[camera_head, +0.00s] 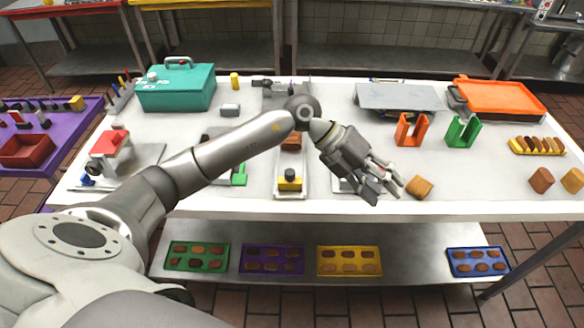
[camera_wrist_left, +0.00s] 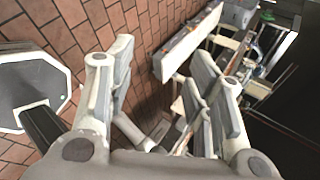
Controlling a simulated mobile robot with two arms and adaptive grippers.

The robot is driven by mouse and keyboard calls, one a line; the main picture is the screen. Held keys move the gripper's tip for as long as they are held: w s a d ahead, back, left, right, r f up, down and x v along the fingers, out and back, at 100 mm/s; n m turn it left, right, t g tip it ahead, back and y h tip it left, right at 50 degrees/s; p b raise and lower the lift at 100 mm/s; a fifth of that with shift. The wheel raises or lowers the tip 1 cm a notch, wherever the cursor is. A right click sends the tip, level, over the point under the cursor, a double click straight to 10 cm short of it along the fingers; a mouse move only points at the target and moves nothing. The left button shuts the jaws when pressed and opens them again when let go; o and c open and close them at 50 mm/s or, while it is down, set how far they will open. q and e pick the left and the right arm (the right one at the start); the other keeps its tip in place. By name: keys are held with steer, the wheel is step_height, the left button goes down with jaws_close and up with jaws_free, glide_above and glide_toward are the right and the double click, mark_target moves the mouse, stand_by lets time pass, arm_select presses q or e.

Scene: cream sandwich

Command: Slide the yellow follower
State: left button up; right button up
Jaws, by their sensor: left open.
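The yellow follower (camera_head: 290,184), a yellow block with a black knob on top, sits at the near end of a narrow light channel (camera_head: 291,163) close to the table's front edge. My left gripper (camera_head: 387,190) is open and empty. It is to the right of the follower, apart from it, beside a brown-orange block at the front edge. My left forearm crosses over the far part of the channel and hides some of it. In the left wrist view the open fingers (camera_wrist_left: 163,90) have nothing between them, and the follower cannot be made out. My right gripper is in neither view.
The brown-orange block (camera_head: 419,187) lies close to my fingertips. Orange (camera_head: 411,131) and green (camera_head: 462,133) holders stand farther right. A teal box (camera_head: 177,86) stands at the back left. Trays, such as the yellow one (camera_head: 349,261), lie on the lower shelf (camera_head: 220,239).

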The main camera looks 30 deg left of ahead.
arm_select(q)
steer(key=w+a+f+y, duration=0.2)
steer(key=a+y, duration=0.3)
steer(key=a, duration=0.6)
steer(key=n+g+y, duration=0.2)
steer(key=n+y, duration=0.1)
steer(key=y, duration=0.3)
glide_toward(289, 172)
step_height(289, 172, down, 8)
steer(key=p, duration=0.3)
steer(key=shift+s, duration=0.15)
steer(key=shift+f, duration=0.55)
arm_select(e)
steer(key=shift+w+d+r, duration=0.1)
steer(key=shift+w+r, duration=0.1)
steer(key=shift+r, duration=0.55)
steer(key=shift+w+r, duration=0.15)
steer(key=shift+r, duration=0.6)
arm_select(q)
jaws_close()
